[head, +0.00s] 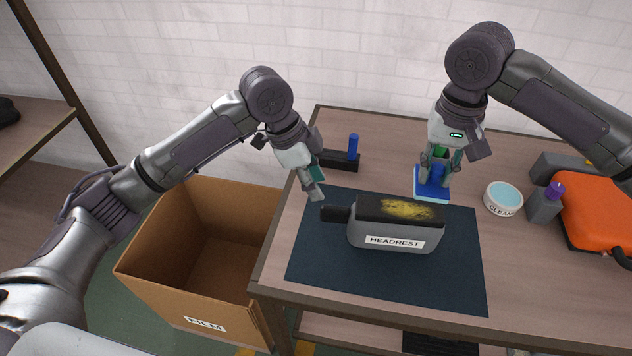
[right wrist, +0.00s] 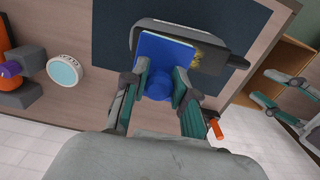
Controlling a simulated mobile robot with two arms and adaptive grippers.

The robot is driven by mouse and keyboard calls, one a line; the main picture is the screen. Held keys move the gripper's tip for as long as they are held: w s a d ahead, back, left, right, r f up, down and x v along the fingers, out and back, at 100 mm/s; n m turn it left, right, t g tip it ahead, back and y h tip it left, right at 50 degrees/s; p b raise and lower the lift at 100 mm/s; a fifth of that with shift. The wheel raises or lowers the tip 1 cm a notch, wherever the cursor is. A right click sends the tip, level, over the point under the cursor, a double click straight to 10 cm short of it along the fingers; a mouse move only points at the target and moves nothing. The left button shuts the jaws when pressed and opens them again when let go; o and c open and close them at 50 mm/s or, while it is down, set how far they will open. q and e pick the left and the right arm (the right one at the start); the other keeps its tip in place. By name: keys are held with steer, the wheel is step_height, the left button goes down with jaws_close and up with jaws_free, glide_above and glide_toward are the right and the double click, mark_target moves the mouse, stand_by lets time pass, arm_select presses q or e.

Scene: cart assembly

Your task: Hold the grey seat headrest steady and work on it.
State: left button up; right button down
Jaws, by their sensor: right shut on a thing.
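The grey headrest (head: 385,238) lies on a dark mat (head: 330,270), its label facing the front. A yellow stain (head: 400,209) covers much of its black top, and a dark tab (head: 335,214) sticks out at its left end. My right gripper (head: 436,172) is shut on a blue scrubbing pad's handle (right wrist: 158,86). The flat pad (head: 432,188) is just behind and above the headrest's right end; I cannot tell if they touch. My left gripper (head: 314,186) is above and left of the tab. Its fingers look apart and empty in the right wrist view (right wrist: 268,92).
A round cleaner tin (head: 503,198), a purple-capped bottle (head: 545,204) and an orange case (head: 598,212) are on the right. An open cardboard box labelled FILM (head: 180,290) is left of the table.

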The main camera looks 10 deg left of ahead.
mark_target(327, 206)
arm_select(q)
steer(key=shift+m+g, duration=0.3)
steer(key=shift+m, duration=0.1)
steer(key=x, duration=0.5)
steer(key=s+x, duration=0.1)
steer(key=x, duration=0.1)
steer(key=shift+d+f, duration=0.2)
steer(key=shift+d, duration=0.15)
jaws_close()
stand_by(0.6)
